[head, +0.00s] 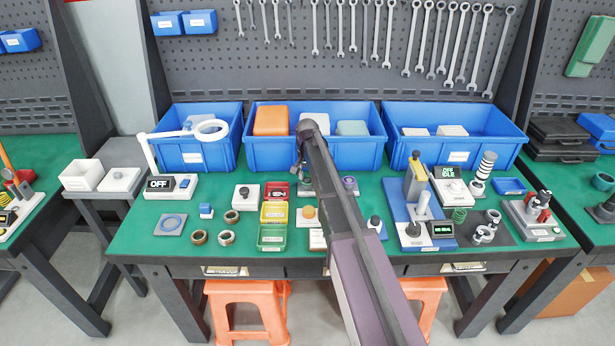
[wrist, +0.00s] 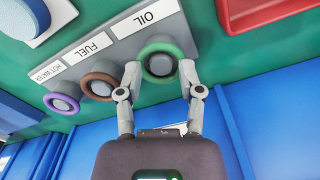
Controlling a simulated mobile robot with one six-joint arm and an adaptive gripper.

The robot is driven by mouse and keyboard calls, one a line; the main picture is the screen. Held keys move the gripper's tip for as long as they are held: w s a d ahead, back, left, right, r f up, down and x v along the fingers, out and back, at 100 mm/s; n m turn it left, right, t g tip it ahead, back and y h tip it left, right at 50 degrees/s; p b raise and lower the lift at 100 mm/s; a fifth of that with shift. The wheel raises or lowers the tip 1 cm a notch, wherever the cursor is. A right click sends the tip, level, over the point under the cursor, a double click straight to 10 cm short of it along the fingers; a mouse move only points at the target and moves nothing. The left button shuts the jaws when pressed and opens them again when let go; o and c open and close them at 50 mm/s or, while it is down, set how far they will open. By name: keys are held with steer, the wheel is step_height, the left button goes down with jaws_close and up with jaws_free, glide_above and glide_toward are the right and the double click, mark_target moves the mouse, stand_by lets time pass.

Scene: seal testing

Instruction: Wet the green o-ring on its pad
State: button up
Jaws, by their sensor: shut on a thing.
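The green o-ring (wrist: 160,47) sits around a grey post in the wrist view, beside the label OIL on a grey holder (wrist: 107,50). My gripper (wrist: 160,72) has one fingertip on each side of the ring and is shut on it. The ring is still around the post.
A brown ring (wrist: 97,87) at FUEL and a purple ring (wrist: 61,103) at HOT WATER sit close beside the green one. Blue bins (head: 315,152) stand behind. Yellow (head: 274,212) and green (head: 271,238) trays stand left of my arm.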

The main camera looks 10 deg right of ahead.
steer(key=shift+s, duration=0.1)
steer(key=shift+c, duration=0.2)
steer(key=shift+r+p, duration=0.3)
steer(key=shift+p, duration=0.25)
jaws_close()
steer(key=shift+r+p, duration=0.45)
steer(key=shift+r, duration=0.05)
steer(key=shift+r+p, duration=0.8)
steer(key=o, duration=0.5)
jaws_free()
